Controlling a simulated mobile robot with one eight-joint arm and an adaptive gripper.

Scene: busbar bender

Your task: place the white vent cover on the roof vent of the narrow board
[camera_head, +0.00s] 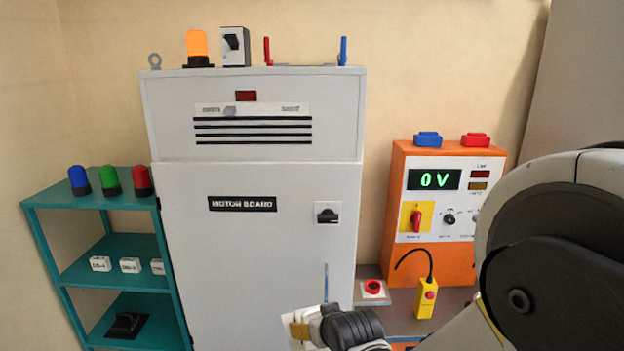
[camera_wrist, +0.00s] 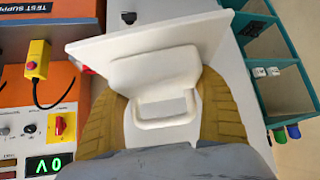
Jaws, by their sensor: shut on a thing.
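My gripper (camera_wrist: 165,106) is shut on the white vent cover (camera_wrist: 150,42), with a yellow finger on each side of its looped handle. The cover is a flat white plate with a raised block, tilted in the wrist view. In the head view my gripper (camera_head: 306,330) is low, in front of the grey cabinet's lower right part, and mostly hides the cover. The tall grey cabinet (camera_head: 240,240) is labelled MOTOR BOARD. No roof vent can be made out, and I cannot tell whether this cabinet is the narrow board.
An orange beacon (camera_head: 197,45), a switch box (camera_head: 235,47), and red and blue hooks stand on the cabinet roof. A teal shelf (camera_head: 95,275) with lamps is left. An orange supply unit (camera_head: 440,265) and yellow pendant (camera_head: 426,298) are right. My arm fills the lower right.

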